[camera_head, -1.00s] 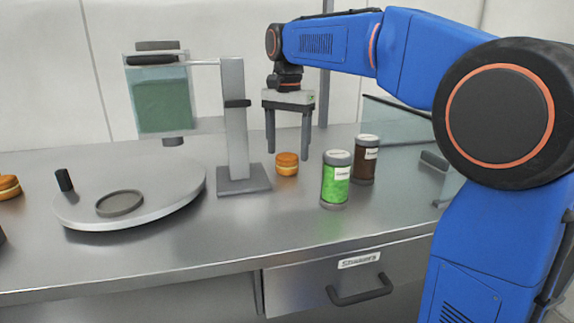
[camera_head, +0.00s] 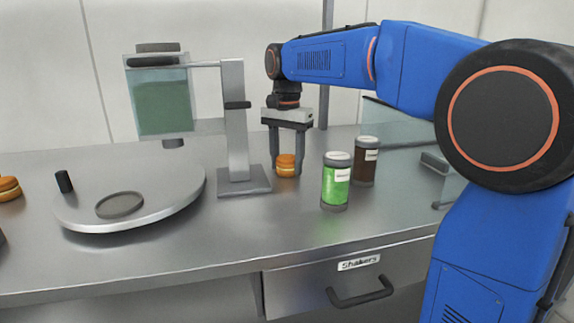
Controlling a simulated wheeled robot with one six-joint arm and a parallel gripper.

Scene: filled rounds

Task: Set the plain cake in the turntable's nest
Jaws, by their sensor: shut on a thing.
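A plain orange-brown cake (camera_head: 286,165) stands on the steel counter, just right of the dispenser stand's foot. My gripper (camera_head: 287,168) points down over it, with one finger on each side, and is shut on the cake. The cake appears to rest on the counter still. The grey turntable (camera_head: 165,203) is at the left, with a peg at its left edge. Its round nest (camera_head: 120,205) is a shallow dark-rimmed ring near the front and is empty.
A dispenser with a green-filled tank (camera_head: 162,105) hangs over the turntable's back from a grey post (camera_head: 235,125). A green shaker (camera_head: 336,182) and a brown shaker (camera_head: 365,162) stand right of my gripper. A layered cake (camera_head: 9,188) is at the far left. The front counter is clear.

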